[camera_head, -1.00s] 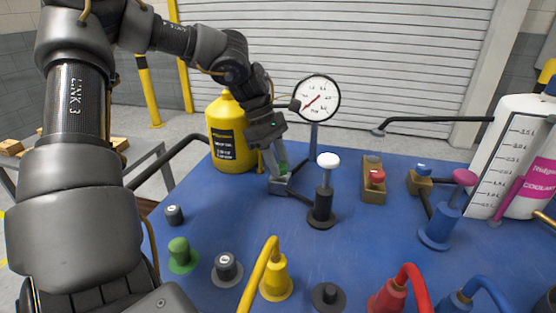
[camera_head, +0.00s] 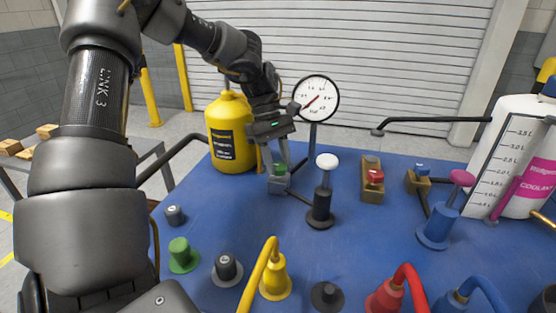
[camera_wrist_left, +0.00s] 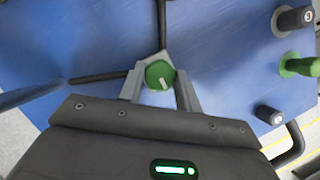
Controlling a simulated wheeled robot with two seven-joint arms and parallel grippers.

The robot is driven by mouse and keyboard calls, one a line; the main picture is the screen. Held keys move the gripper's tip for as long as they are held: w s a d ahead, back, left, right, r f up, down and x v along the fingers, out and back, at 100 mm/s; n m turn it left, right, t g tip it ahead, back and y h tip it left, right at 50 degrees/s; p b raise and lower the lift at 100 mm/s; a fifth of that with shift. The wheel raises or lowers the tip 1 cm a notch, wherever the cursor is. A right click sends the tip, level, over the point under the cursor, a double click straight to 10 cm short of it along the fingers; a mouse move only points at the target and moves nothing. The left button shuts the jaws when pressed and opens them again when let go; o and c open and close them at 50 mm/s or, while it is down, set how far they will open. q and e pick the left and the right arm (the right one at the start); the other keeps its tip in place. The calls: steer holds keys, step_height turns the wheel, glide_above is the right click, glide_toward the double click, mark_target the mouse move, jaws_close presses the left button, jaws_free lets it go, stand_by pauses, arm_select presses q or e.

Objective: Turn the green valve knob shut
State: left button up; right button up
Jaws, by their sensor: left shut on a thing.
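The green valve knob (camera_head: 280,169) sits on a small grey valve body (camera_head: 279,186) on the blue panel, below and left of the round gauge. In the left wrist view the knob (camera_wrist_left: 160,75) is round with a pale mark on its top. My left gripper (camera_head: 279,167) points down over the valve. In the left wrist view its two fingers (camera_wrist_left: 160,85) stand on either side of the knob and are shut on it. My right gripper is in neither view.
A yellow jug (camera_head: 232,140) stands just left of the gripper. The gauge (camera_head: 316,98) on its post and a white-topped plunger (camera_head: 322,195) stand to the right. A black pipe (camera_head: 178,155) runs at the left. Several knobs and hose fittings line the front.

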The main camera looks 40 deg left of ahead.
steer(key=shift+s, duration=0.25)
arm_select(q)
steer(key=o, duration=1)
steer(key=shift+c, duration=0.2)
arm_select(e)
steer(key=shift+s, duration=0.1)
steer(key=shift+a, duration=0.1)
arm_select(q)
steer(key=shift+w+a+r, duration=0.1)
steer(key=shift+a+r, duration=0.1)
steer(key=shift+r, duration=0.25)
steer(key=p+v, duration=0.2)
steer(key=v, duration=0.7)
steer(key=shift+r, duration=0.4)
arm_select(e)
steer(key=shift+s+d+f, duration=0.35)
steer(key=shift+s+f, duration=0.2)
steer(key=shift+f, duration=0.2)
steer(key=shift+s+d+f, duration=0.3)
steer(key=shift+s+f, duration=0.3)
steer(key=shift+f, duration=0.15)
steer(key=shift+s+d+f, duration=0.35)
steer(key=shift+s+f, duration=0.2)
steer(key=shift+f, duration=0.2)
arm_select(q)
steer(key=shift+a, duration=0.1)
